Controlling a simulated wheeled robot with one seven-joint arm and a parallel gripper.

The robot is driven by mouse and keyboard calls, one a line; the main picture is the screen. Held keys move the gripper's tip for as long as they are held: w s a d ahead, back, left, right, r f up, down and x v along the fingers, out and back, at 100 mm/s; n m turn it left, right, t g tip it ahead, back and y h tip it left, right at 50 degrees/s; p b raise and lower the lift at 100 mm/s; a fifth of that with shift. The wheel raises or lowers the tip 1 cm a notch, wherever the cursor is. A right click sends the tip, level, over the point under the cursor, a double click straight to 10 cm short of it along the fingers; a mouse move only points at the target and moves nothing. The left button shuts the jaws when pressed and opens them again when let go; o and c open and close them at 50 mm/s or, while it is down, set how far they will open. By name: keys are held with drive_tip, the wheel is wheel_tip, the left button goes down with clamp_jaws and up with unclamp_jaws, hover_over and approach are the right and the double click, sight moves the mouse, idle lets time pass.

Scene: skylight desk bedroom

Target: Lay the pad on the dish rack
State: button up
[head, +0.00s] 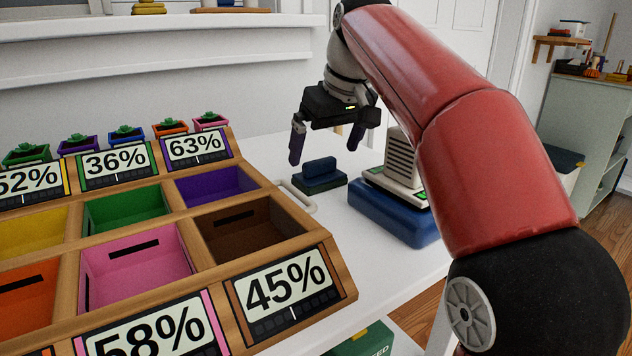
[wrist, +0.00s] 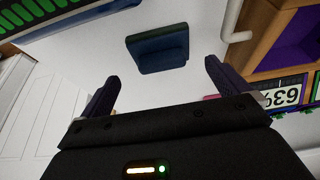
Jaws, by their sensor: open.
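A small dark blue and green block (head: 320,173), likely the pad, rests on the white table. It shows a raised blue part over a wider dark green base. It also shows in the wrist view (wrist: 160,50), beyond the fingers and roughly between them. My gripper (head: 327,143) is open and empty, above and apart from the block. Its two dark fingers (wrist: 162,75) are spread wide in the wrist view. I cannot make out a dish rack in either view.
A wooden organiser (head: 330,285) with coloured compartments and percentage signs fills the left, its pale handle (head: 297,197) close to the block. A white grilled device (head: 400,160) on a blue base (head: 400,218) stands right of it. Bare white table (head: 335,215) lies between them.

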sight(320, 160)
drive_tip(key=b+x, duration=0.1)
drive_tip(key=x, duration=0.3)
drive_tip(key=shift+a+f, duration=0.2)
drive_tip(key=shift+f, duration=0.1)
drive_tip(key=shift+c, duration=0.4)
drive_tip(key=c, duration=0.9)
drive_tip(key=shift+r, duration=0.15)
drive_tip(key=shift+c, duration=0.2)
